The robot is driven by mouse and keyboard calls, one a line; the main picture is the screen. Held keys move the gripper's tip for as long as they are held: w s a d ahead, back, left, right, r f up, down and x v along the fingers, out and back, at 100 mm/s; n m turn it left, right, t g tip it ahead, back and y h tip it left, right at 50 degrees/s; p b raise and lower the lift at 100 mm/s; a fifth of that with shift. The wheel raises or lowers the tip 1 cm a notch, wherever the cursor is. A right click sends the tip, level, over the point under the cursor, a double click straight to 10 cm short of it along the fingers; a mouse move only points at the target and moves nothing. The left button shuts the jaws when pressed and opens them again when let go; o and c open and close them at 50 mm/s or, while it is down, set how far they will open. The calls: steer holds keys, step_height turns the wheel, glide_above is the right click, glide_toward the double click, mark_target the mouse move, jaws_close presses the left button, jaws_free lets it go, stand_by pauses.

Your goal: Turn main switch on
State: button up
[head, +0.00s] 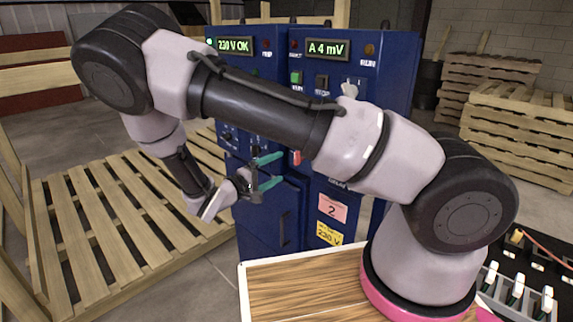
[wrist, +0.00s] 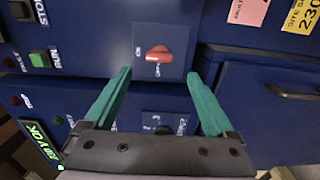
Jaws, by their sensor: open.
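A red switch handle (wrist: 158,54) on a blue plate is on the cabinet front, and looks like the main switch. In the wrist view the handle lies roughly crosswise, with small markings too blurred to read. In the head view the red handle (head: 296,157) shows just right of my gripper's fingertips, partly beside my arm. My gripper (head: 272,171) is open, its two teal fingers pointing at the cabinet. In the wrist view my gripper (wrist: 159,73) has its fingertips on either side of the handle's line, with nothing between them. Contact cannot be told.
The blue cabinet has a lit "230 V OK" display (head: 234,45), an "A 4 mV" display (head: 327,48) and a green button (head: 296,77). A black knob (wrist: 163,130) sits near the fingers. A wooden pallet (head: 100,220) lies left; stacked pallets (head: 520,125) stand right.

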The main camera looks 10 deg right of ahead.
steer(key=shift+v, duration=1.45)
steer(key=s+d+r+m+g+y, duration=0.6)
steer(key=d+r+m+g+y, duration=0.15)
steer(key=d+r+g, duration=0.4)
steer(key=s+d+r+m+t+y, duration=0.1)
steer(key=s+r+t+y, duration=0.3)
steer(key=r, duration=0.6)
steer(key=s+d+r+m+t+y, duration=0.2)
steer(key=s+r+t+y, duration=0.2)
steer(key=s+r, duration=0.3)
step_height(320, 180, up, 4)
steer(key=shift+r+t+y, duration=0.15)
steer(key=shift+t+y, duration=0.2)
steer(key=shift+y, duration=0.4)
